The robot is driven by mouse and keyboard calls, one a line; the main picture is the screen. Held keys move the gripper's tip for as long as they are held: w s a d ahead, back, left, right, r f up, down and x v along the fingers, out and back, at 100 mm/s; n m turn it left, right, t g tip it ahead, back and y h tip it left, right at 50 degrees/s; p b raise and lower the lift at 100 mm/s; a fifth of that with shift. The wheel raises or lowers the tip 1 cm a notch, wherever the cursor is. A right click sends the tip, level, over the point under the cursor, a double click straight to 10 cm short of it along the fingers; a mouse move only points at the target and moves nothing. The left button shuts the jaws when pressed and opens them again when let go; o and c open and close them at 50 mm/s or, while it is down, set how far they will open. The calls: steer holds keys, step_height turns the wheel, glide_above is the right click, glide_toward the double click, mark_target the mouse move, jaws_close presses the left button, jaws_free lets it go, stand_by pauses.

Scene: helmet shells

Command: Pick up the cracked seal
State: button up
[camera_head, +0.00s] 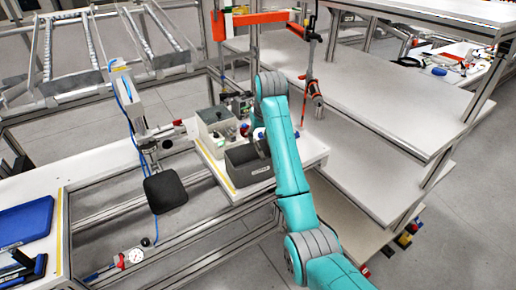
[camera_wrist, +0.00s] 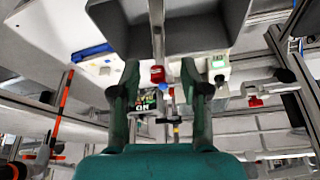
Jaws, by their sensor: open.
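I cannot make out a cracked seal in either view. My gripper (camera_wrist: 160,75) shows in the wrist view with its two dark green fingers spread apart and nothing visible held between them. A small red object (camera_wrist: 157,74) shows in the gap, beyond the fingers. In the head view my teal arm reaches over the white bench, and the gripper's fingers are too small and covered to tell apart. The bin also fills the top of the wrist view (camera_wrist: 205,38).
A lighter grey box (camera_head: 214,117) stands behind the bin. White shelves (camera_head: 365,85) rise close on the right. A black pad (camera_head: 165,192) on a post and a pressure gauge (camera_head: 134,256) are at left. A blue tray (camera_head: 25,221) lies far left.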

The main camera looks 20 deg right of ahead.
mark_target(258, 144)
steer(key=shift+x, duration=2.8)
steer(key=shift+d, duration=0.1)
jaws_close()
